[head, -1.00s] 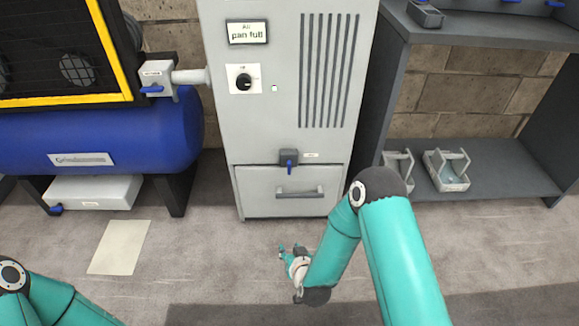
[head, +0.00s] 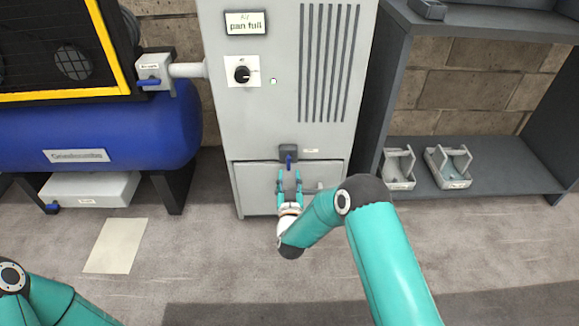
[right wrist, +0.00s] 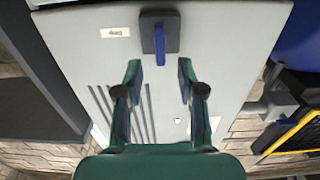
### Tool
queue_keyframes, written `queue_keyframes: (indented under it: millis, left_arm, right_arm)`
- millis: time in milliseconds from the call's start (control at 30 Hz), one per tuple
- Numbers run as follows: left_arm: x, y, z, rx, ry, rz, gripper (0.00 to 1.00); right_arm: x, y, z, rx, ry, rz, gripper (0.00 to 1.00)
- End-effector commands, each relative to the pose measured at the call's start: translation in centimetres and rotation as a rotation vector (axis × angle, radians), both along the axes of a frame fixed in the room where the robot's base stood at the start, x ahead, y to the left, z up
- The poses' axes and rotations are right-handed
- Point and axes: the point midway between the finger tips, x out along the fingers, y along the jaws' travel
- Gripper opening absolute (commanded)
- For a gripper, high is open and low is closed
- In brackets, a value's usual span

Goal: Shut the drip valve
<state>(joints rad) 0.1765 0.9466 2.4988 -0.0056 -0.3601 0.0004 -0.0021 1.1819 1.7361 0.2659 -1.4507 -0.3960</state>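The drip valve (head: 288,153) is a dark grey block with a blue lever on the front of the grey cabinet, just above its drawer. A small label beside it reads "Drip" in the right wrist view. My right gripper (head: 289,175) is open and empty, just below the valve. In the right wrist view its two fingers (right wrist: 159,75) stand apart, one to each side of the lever's line, with a gap before the lever. My left gripper is out of view; only part of the left arm shows.
The cabinet drawer (head: 250,177) is shut, its handle partly behind my right gripper. A blue tank (head: 100,140) stands left, with another blue-levered valve (head: 153,72) on the pipe above. A shelf (head: 478,184) with two grey trays stands right. A pale sheet (head: 116,246) lies on the floor.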

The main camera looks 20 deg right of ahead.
Motion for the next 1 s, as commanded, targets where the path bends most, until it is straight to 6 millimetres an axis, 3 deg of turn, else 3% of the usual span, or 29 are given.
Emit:
queue_keyframes:
  millis: [100, 300, 500, 767, 833, 1000]
  left_arm:
    - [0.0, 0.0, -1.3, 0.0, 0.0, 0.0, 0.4]
    - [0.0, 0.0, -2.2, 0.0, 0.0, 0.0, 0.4]
    - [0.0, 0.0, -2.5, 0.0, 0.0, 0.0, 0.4]
    - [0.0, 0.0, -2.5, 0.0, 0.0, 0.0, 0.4]
    - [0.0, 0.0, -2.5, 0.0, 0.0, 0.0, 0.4]
    - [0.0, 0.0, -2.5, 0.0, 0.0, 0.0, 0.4]
  right_arm:
    - [2.5, -0.8, -0.3, 0.0, -0.004, -0.002, 0.39]
    - [5.4, -1.5, -0.2, -0.001, -0.002, 0.0, 0.39]
    - [6.6, -1.9, -0.1, 0.0, 0.001, 0.001, 0.39]
    - [6.7, -2.0, 0.0, 0.0, 0.001, 0.001, 0.39]
    - [6.7, -2.0, 0.0, 0.0, 0.001, 0.001, 0.32]
    - [6.7, -2.0, 0.0, 0.0, 0.001, 0.0, 0.04]
